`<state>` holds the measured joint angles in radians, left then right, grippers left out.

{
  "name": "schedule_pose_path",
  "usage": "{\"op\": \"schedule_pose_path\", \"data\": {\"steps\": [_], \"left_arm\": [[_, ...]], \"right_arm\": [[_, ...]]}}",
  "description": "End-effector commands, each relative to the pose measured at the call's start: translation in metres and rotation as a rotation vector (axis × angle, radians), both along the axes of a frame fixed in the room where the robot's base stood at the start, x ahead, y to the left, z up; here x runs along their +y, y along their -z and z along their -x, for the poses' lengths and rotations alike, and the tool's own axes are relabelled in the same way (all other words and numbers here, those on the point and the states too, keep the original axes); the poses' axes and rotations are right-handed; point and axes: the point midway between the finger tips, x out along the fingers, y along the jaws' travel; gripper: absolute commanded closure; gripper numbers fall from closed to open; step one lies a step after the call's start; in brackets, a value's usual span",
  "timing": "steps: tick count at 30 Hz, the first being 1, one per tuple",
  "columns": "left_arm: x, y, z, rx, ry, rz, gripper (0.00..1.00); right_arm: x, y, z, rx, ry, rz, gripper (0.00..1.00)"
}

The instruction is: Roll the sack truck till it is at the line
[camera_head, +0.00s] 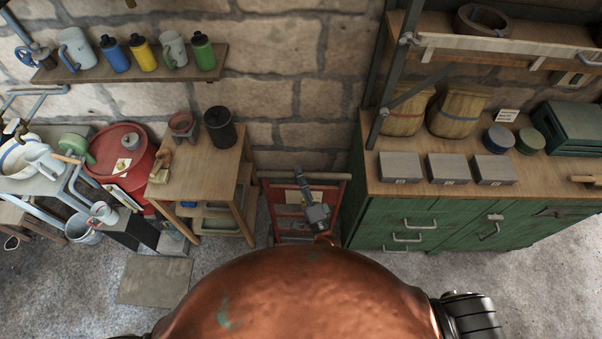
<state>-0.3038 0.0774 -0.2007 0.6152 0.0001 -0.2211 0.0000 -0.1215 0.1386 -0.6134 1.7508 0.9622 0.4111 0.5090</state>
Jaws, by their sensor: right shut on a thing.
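The sack truck (287,211) is a red frame standing upright in the gap between a wooden table and a green cabinet, close to the stone wall. My right gripper (301,175), grey, reaches over it from the near side and is shut at its top bar, the handle. The hand covers part of the frame. The truck's lower end and wheels are hidden behind a large copper rounded shape at the bottom of the view. I cannot see a line on the floor. My left gripper is not in view.
The wooden table (207,161) stands close on the left, the green cabinet (385,226) close on the right. A red drum (112,163) is further left. A flat grey slab (154,279) lies on the floor at left. Bare floor shows at lower left and far right.

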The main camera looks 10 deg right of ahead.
Motion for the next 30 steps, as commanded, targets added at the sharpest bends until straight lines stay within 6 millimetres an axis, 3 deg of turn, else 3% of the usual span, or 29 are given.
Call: {"op": "schedule_pose_path", "data": {"steps": [2,3,11,22,30], "left_arm": [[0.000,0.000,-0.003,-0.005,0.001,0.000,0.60],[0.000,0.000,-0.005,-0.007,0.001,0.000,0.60],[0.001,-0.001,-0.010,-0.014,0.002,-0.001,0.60],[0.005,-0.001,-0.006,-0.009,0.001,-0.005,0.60],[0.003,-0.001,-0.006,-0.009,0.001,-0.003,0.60]], "right_arm": [[0.000,0.002,0.001,0.004,-0.003,0.002,1.00],[0.000,0.002,0.001,0.004,-0.002,0.001,0.80],[-0.001,0.001,0.000,0.002,0.000,0.000,0.63],[-0.003,0.004,0.007,0.003,0.002,0.001,0.63],[-0.015,0.016,0.055,0.004,0.000,0.004,0.63]]}}
